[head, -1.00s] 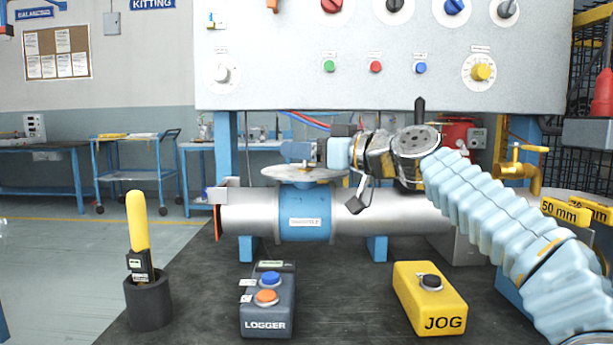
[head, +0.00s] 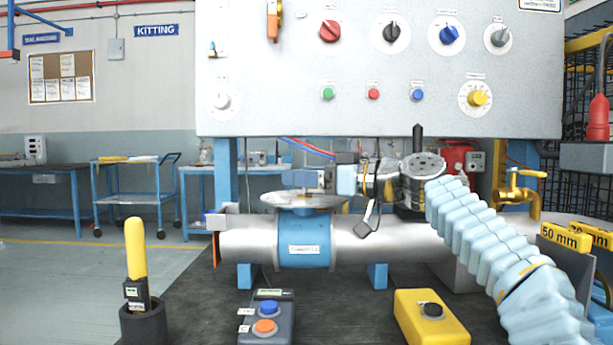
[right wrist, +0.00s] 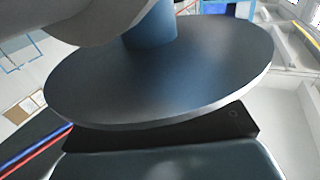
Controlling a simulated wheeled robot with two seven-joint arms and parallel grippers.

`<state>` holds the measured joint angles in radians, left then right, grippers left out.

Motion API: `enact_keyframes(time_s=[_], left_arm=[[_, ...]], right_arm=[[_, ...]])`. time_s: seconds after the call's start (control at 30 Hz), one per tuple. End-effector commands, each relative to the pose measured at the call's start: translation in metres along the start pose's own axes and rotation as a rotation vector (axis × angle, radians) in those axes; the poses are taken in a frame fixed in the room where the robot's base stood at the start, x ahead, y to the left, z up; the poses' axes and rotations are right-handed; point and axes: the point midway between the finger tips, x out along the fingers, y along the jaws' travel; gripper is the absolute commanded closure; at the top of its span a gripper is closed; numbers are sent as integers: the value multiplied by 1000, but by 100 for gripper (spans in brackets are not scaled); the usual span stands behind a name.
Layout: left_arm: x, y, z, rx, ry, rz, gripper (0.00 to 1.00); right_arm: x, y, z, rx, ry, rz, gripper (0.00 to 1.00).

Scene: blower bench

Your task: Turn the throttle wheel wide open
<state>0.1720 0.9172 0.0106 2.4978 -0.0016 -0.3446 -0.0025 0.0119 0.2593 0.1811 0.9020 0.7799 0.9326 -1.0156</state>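The throttle wheel (head: 285,200) is a flat grey disc lying level on top of the blue throttle body (head: 304,243), which wraps the silver pipe. My right gripper (head: 302,179) reaches in from the right, just above the disc. I cannot tell whether it touches the disc or whether its fingers are apart. In the right wrist view the disc (right wrist: 160,80) fills the middle, with the blue throttle body (right wrist: 150,35) behind it and a dark part of my gripper along its near edge. The fingertips are hidden there. My left gripper is not in view.
A control panel (head: 270,115) with knobs and buttons stands above the pipe (head: 405,238). The logger box (head: 268,310), yellow JOG box (head: 430,315) and a holder with a yellow-handled tool (head: 136,240) stand on the bench in front. A yellow valve (head: 520,190) is at right.

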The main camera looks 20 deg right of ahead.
Motion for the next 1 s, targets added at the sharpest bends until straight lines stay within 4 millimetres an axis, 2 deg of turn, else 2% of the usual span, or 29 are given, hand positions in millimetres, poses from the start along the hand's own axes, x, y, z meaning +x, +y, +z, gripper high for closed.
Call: enact_keyframes(time_s=[0.03, 0.1, 0.37, 0.47, 0.57, 0.8, 1.0], left_arm=[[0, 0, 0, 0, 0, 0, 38], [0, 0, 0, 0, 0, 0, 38], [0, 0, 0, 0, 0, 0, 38], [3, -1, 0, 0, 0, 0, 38], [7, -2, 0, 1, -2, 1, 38], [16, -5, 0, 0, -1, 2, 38], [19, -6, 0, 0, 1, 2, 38]], right_arm=[[0, 0, 0, 0, 0, 1, 23], [0, 0, 0, 0, 1, 1, 16], [-1, 0, -1, 0, 2, 2, 16], [-9, 1, 0, 0, 3, 3, 16], [-26, 1, 1, 0, 4, 5, 16], [-82, 1, 1, -1, 2, 7, 16], [-112, 1, 1, 1, 2, 3, 16]])
